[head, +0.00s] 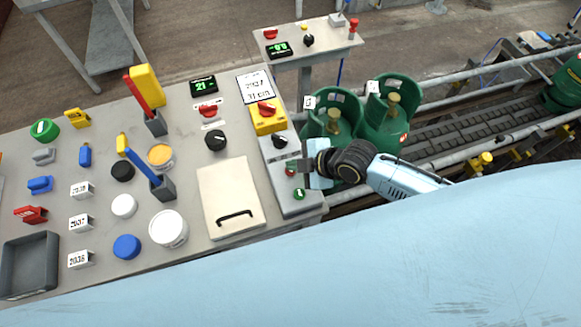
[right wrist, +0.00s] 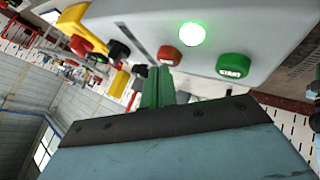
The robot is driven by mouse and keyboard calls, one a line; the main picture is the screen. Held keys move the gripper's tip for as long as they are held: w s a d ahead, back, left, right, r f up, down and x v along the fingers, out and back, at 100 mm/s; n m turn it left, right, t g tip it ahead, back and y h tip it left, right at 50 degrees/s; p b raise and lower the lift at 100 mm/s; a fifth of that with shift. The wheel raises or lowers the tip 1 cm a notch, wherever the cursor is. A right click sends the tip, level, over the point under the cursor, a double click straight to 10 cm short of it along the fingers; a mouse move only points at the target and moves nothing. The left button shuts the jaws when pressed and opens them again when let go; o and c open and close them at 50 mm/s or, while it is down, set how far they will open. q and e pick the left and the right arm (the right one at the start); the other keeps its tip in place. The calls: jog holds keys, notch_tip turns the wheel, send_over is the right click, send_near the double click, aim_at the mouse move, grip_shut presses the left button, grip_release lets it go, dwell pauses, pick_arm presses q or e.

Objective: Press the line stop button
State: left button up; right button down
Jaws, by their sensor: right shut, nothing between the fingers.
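The control box (head: 286,181) stands at the right edge of the table. In the right wrist view it carries a red button (right wrist: 168,56), a brightly lit green-white lamp (right wrist: 191,34) and a green button marked START (right wrist: 233,66). The green button also shows in the head view (head: 299,194). My right gripper (head: 304,167) is shut and empty, just right of the red button. In the right wrist view its fingertips (right wrist: 158,72) appear just below the red button; I cannot tell whether they touch. My left gripper is not in view.
A black knob (head: 280,141) and a yellow box with a red knob (head: 268,119) lie behind the buttons. Green gas cylinders (head: 389,117) stand on the conveyor (head: 455,133) behind my right arm. A lidded panel (head: 230,190) and many small items cover the table (head: 195,247).

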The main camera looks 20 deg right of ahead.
jog(key=shift+f, duration=0.35)
dwell(0.5)
jog(key=shift+r+p, duration=0.75)
jog(key=shift+r, duration=0.2)
notch_tip(320, 180, up, 5)
jog(key=p, duration=0.5)
dwell(0.5)
